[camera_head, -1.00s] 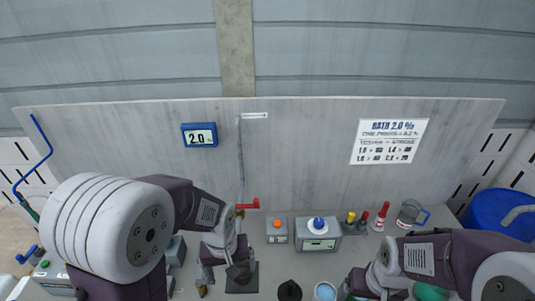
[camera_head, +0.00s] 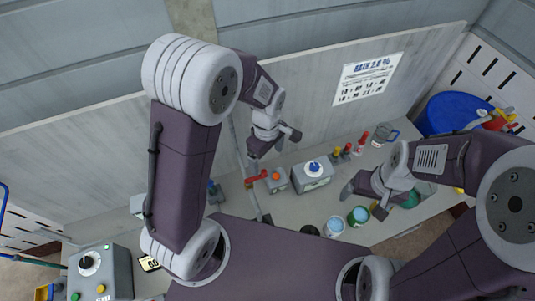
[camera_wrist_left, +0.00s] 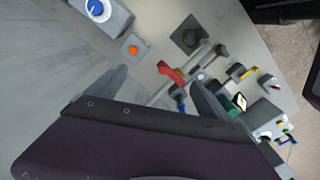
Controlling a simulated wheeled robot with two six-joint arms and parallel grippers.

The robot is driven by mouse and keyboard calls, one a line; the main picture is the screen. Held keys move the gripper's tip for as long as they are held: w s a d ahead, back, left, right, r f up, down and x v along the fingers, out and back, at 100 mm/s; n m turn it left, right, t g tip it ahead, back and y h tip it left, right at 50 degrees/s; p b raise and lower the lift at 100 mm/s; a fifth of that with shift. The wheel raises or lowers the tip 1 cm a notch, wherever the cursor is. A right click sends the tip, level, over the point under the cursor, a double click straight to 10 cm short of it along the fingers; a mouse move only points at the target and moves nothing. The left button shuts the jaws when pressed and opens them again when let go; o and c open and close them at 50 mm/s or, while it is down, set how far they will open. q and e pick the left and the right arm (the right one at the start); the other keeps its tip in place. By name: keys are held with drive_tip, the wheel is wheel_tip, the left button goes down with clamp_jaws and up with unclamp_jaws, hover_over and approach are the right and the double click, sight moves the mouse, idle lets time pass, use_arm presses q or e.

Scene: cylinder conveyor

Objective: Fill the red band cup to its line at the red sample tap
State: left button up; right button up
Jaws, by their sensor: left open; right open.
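The red tap handle (camera_head: 256,179) stands at the back of the bench, left of a small box with an orange button. It also shows in the left wrist view (camera_wrist_left: 171,73), on a grey pipe beside a dark square pad (camera_wrist_left: 190,36). My left gripper (camera_head: 275,145) is open and empty, raised near the back board above the tap. Its spread fingers frame the tap in the left wrist view (camera_wrist_left: 157,90). My right gripper (camera_head: 362,203) is open over the bench, close to a green-banded cup (camera_head: 357,215). I cannot pick out a red-banded cup.
A pale-blue-filled cup (camera_head: 333,227) and a dark round vessel (camera_head: 309,230) stand at the front. The orange-button box (camera_head: 275,181), blue-knob box (camera_head: 312,176), red bottles (camera_head: 362,141) and grey jug (camera_head: 384,134) line the back. A blue barrel (camera_head: 440,115) stands right.

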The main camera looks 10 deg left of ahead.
sight(265, 172)
use_arm(q)
drive_tip(key=f+b, duration=0.1)
drive_tip(key=a+f+b, duration=0.1)
drive_tip(key=f, duration=0.1)
drive_tip(key=a+f+b, duration=0.1)
drive_tip(key=shift+s+f, duration=0.1)
drive_tip(key=shift+f, duration=0.3)
drive_tip(key=f+b, duration=0.1)
drive_tip(key=d+f+b, duration=0.1)
drive_tip(key=f+b, duration=0.1)
drive_tip(key=shift+s+d+f, duration=0.1)
drive_tip(key=shift+s+d, duration=0.1)
drive_tip(key=shift+s, duration=0.05)
drive_tip(key=shift+w+f, duration=0.1)
drive_tip(key=shift+f, duration=0.25)
drive_tip(key=shift+w+f+b, duration=0.1)
drive_tip(key=shift+f+b, duration=0.1)
drive_tip(key=shift+b, duration=0.1)
drive_tip(key=shift+a, duration=0.35)
drive_tip(key=shift+s+d+r, duration=0.2)
drive_tip(key=shift+s+d, duration=0.05)
drive_tip(key=c, duration=1.9)
drive_tip(key=shift+w, duration=0.1)
use_arm(e)
wheel_tip(265, 172, down, 7)
drive_tip(key=s, duration=0.1)
drive_tip(key=shift+a, duration=0.4)
